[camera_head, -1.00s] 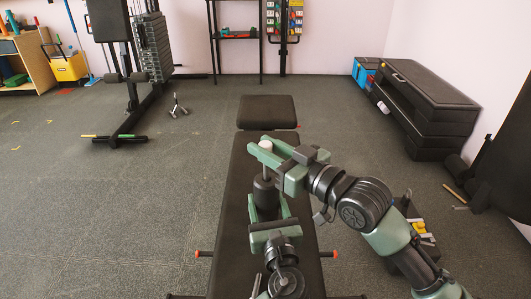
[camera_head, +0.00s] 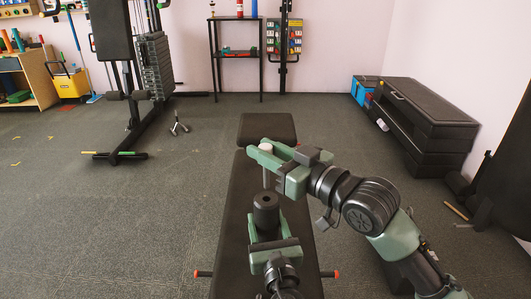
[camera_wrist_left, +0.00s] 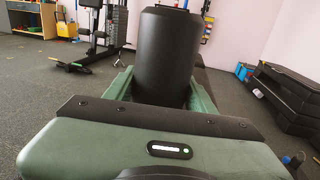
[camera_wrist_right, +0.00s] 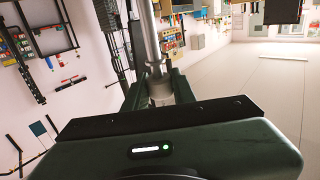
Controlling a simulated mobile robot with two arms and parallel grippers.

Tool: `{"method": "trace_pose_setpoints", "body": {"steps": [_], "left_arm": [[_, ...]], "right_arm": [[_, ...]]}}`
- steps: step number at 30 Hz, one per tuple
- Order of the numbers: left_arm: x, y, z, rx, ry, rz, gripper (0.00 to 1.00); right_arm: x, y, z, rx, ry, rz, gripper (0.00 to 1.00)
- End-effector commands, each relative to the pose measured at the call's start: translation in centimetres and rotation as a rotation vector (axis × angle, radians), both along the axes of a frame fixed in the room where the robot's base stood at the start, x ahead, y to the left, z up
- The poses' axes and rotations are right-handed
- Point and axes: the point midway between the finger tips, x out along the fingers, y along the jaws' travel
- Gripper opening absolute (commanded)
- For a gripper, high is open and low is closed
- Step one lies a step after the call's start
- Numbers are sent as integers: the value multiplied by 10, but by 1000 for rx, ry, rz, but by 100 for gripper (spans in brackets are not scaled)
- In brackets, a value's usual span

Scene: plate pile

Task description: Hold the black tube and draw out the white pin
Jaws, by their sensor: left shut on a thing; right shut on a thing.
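The black tube (camera_head: 265,214) stands upright over the bench in the head view, a dark round hole in its top. My left gripper (camera_head: 267,222) is shut around it from the near side; the tube also fills the middle of the left wrist view (camera_wrist_left: 167,55). The white pin (camera_head: 266,147) is above the tube, upright. My right gripper (camera_head: 264,152) is shut on its thick upper end. Its thin shaft hangs below the fingers, its lower end just above the tube's mouth, seemingly clear of it. The shaft also shows in the right wrist view (camera_wrist_right: 151,35).
A black padded bench (camera_head: 232,225) with orange-tipped side bars lies beneath both grippers. A weight machine (camera_head: 120,90) stands at the back left. Black boxes (camera_head: 425,125) stand at the right. The grey floor left of the bench is mostly clear.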

Motion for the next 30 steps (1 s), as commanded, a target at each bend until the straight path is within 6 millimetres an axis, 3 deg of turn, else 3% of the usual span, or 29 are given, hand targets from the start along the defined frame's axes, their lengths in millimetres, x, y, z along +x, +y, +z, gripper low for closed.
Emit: {"method": "trace_pose_setpoints", "body": {"steps": [3,4,6,19,23,30], "left_arm": [[0,0,1,0,-1,0,0],[0,0,1,0,-1,0,60],[0,0,1,0,-1,0,80],[-7,-2,0,-1,1,-1,80],[-27,-6,-1,-1,1,-2,80],[-78,-16,-1,-2,3,-2,80]], "right_arm": [[0,0,1,1,-1,0,0],[0,0,1,1,-1,0,0],[0,0,1,1,-1,0,0],[0,0,0,1,-1,0,0],[0,0,0,1,-1,0,0],[0,0,0,1,-1,0,0]]}}
